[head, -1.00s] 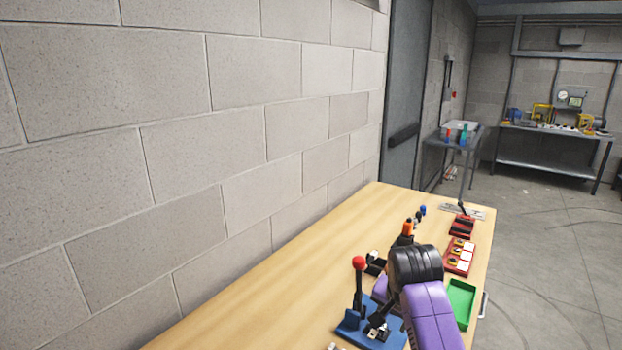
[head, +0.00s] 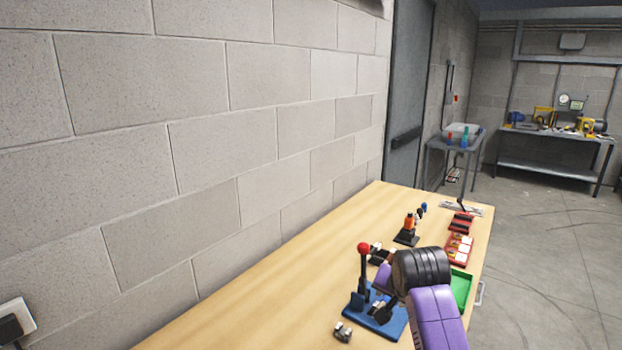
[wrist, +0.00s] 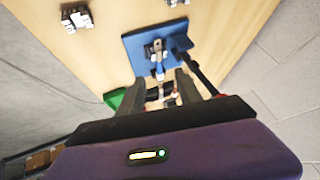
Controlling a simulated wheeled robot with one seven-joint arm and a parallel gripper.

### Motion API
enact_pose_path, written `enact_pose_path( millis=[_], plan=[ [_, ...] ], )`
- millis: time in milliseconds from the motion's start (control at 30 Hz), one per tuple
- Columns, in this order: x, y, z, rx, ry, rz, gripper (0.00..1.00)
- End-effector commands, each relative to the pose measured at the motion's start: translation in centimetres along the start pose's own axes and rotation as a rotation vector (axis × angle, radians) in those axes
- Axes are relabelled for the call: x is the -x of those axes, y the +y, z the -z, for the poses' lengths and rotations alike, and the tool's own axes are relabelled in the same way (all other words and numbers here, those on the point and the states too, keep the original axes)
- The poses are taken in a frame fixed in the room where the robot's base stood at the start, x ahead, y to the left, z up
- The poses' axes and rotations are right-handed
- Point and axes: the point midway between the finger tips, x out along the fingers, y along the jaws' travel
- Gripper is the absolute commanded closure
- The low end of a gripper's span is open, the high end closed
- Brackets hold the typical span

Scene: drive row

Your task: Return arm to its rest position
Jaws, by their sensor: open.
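My purple arm with its black ribbed joint (head: 421,268) reaches over the wooden table at the lower right of the head view. My gripper (wrist: 160,92) shows in the wrist view with its two grey fingers apart and nothing seen held between them. In that view it is in front of a blue base (wrist: 150,45) with a metal clamp and a black lever. The same blue base (head: 392,322) stands on the table in the head view, its lever upright with a red knob (head: 363,247). The fingertips are not clearly seen in the head view.
The table (head: 270,300) runs along a block wall. A small metal part (head: 342,332) lies near the front. The table's left part is clear.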

Motion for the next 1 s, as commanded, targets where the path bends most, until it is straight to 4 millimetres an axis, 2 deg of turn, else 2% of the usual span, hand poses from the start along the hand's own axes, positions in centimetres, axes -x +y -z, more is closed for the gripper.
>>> enact_pose_path(
  millis=[100, 200, 333, 433, 667, 867, 1000],
  plan=[
    [0.7, -1.2, 1.8, 0.036, 0.093, 0.063, 0.58],
    [1.1, -1.7, 2.3, 0.070, 0.170, 0.113, 0.58],
    [1.4, -1.8, 2.0, 0.119, 0.274, 0.174, 0.58],
    [1.8, -1.4, 1.0, 0.156, 0.353, 0.216, 0.58],
    [3.5, 1.4, -4.1, 0.246, 0.542, 0.295, 0.58],
    [6.6, 4.9, -9.6, 0.308, 0.678, 0.331, 0.58],
    [9.5, 7.6, -13.5, 0.342, 0.752, 0.341, 0.58]
  ],
)
